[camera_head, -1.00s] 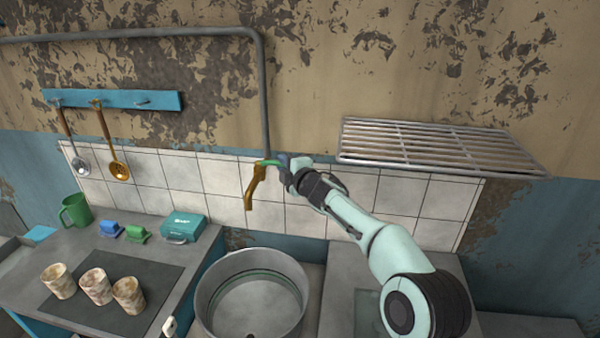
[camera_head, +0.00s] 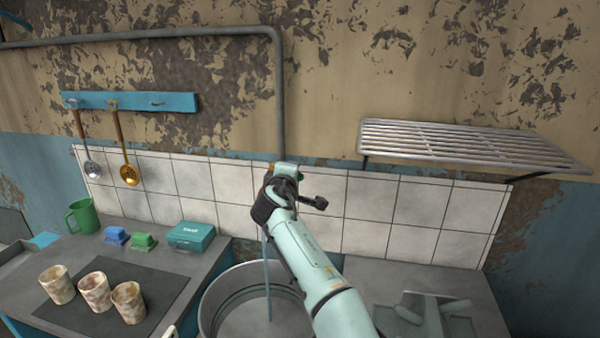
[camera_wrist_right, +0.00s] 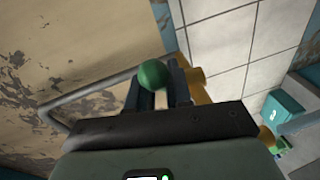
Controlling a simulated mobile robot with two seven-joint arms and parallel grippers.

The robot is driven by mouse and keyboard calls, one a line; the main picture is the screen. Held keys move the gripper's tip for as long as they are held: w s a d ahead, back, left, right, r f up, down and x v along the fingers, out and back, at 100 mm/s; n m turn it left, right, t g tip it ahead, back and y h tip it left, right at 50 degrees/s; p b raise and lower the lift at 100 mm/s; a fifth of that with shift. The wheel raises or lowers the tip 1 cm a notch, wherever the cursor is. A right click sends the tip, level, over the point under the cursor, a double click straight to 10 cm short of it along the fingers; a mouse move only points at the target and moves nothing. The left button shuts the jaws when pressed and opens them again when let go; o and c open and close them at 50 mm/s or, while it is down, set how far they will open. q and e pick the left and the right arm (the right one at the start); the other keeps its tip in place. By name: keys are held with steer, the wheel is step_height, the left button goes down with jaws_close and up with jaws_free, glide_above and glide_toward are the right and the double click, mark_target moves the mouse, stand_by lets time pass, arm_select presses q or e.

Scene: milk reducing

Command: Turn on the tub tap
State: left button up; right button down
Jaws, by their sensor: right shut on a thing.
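The tub tap is mostly hidden behind my right arm in the head view, at the lower end of the wall pipe. In the right wrist view its green knob (camera_wrist_right: 153,75) sits at the gripper's fingers, with the brass tap body (camera_wrist_right: 197,78) just to the right. My right gripper (camera_head: 284,178) is shut on the tap handle. A thin bluish stream of water (camera_head: 267,270) falls from the tap into the round metal tub (camera_head: 213,298) below. My left gripper is not in view.
A grey pipe (camera_head: 279,90) runs down the wall to the tap. A wire rack (camera_head: 460,143) juts from the wall on the right. On the left counter stand several cups (camera_head: 95,291), a green mug (camera_head: 82,215) and a teal box (camera_head: 191,236). Ladles hang above.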

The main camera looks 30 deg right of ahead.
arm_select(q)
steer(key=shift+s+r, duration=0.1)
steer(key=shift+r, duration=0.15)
arm_select(e)
steer(key=shift+a+m+g+h, duration=0.3)
steer(key=shift+m+h, duration=0.1)
steer(key=shift+h, duration=0.1)
steer(key=c, duration=1.1)
jaws_free()
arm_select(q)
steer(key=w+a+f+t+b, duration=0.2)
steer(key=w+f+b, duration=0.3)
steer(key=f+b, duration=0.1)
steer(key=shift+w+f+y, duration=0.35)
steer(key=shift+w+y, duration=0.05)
arm_select(e)
steer(key=v, duration=1.3)
steer(key=shift+s+a, duration=0.15)
